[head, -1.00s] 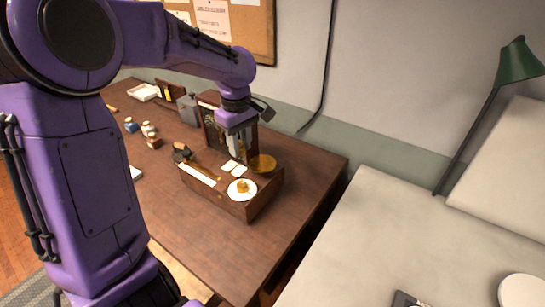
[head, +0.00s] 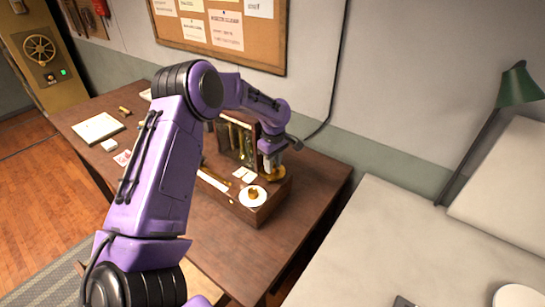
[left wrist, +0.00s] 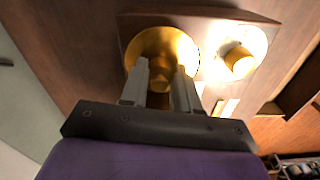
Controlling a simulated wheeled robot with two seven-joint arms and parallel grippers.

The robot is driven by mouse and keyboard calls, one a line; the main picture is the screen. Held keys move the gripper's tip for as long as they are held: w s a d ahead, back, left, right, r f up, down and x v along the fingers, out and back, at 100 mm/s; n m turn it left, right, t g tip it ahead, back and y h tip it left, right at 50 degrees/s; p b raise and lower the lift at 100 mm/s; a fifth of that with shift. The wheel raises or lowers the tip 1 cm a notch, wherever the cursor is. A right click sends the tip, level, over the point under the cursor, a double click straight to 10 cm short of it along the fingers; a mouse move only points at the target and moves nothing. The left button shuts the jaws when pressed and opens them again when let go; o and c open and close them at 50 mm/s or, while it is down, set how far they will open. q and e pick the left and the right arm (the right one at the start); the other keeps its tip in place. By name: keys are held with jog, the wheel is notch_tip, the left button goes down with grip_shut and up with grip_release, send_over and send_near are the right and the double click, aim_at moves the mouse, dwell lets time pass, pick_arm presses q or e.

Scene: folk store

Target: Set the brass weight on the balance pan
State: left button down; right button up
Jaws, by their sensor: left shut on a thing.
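The wooden balance box (head: 266,212) stands on the dark brown table. Its round brass pan (head: 281,176) is at the box's right end, partly hidden by my gripper; the pan also shows in the left wrist view (left wrist: 180,42). My left gripper (head: 271,168) is over the pan, pointing down. In the left wrist view, its fingers (left wrist: 161,68) are shut on a small brass weight (left wrist: 160,85). I cannot tell whether the weight touches the pan. A white pan (head: 244,201) nearer the front holds another brass piece (head: 253,192). My right gripper is out of view.
An upright dark case (head: 230,140) stands close behind the box. White cards (head: 244,175) lie on the box beside the pan. A pale worktop (head: 400,240) with a green lamp (head: 517,86) is at the right. The table front (head: 235,250) is clear.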

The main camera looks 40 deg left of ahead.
pick_arm(q)
jog(key=c, duration=0.8)
grip_release()
jog(key=shift+s, duration=0.15)
jog(key=shift+r, duration=0.35)
jog(key=r+b, duration=0.1)
jog(key=r, duration=0.4)
jog(key=r+b, duration=0.1)
jog(key=r, duration=0.5)
jog(key=shift+d+r, duration=0.2)
jog(key=shift+r, duration=0.05)
